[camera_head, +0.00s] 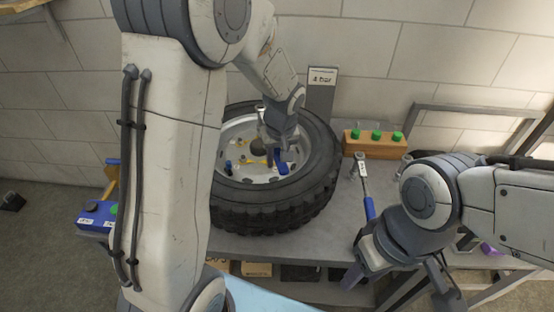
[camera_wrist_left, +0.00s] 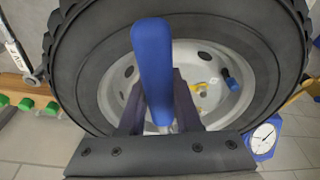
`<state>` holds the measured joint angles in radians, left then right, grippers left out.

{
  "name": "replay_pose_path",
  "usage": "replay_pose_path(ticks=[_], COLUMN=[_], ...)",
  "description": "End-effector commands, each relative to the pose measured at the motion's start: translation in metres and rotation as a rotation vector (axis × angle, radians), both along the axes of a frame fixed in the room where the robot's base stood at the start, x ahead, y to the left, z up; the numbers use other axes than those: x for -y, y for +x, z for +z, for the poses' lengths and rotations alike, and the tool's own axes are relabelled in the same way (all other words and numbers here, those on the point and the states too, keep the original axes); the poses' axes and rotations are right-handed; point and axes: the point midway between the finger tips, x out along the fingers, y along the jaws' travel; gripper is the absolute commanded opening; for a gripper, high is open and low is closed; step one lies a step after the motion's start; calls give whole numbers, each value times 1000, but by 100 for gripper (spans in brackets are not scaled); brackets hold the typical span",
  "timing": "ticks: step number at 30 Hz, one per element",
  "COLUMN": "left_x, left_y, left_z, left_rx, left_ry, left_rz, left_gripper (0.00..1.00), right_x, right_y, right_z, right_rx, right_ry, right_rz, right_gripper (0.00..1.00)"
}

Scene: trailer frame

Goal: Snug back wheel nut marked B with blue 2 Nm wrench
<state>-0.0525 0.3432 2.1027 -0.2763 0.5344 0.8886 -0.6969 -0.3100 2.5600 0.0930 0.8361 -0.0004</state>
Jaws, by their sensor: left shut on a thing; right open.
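The black-tyred wheel (camera_head: 275,215) lies on the grey bench, its pale rim (camera_head: 235,135) facing up. My left gripper (camera_head: 282,150) is over the rim, shut on a blue-handled wrench (camera_head: 281,162). The blue handle (camera_wrist_left: 153,65) fills the middle of the left wrist view, and its working end is hidden. A blue piece (camera_head: 228,167) stands at the rim's left side, near yellow marks (camera_wrist_left: 200,86). I cannot read a letter B on any nut. My right gripper (camera_head: 398,285) is open and empty at the bench's front right.
Another blue-handled tool (camera_head: 369,206) with a white tag lies right of the wheel. A wooden block (camera_head: 375,148) with green caps stands behind it. A "4 bar" sign (camera_head: 321,85) stands at the back. A blue box (camera_head: 97,214) with a dial (camera_wrist_left: 264,138) is at the left.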

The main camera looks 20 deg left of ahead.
Motion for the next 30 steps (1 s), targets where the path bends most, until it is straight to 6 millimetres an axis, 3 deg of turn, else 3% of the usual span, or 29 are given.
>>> replay_pose_path(ticks=[30], left_x=[0], left_y=[1], left_z=[12], left_rx=[8], left_ry=[4], left_rz=[-1], left_gripper=[0], right_x=[0], right_y=[0], right_z=[6], right_rx=[0], right_ry=[0], right_rz=[0], right_gripper=[50])
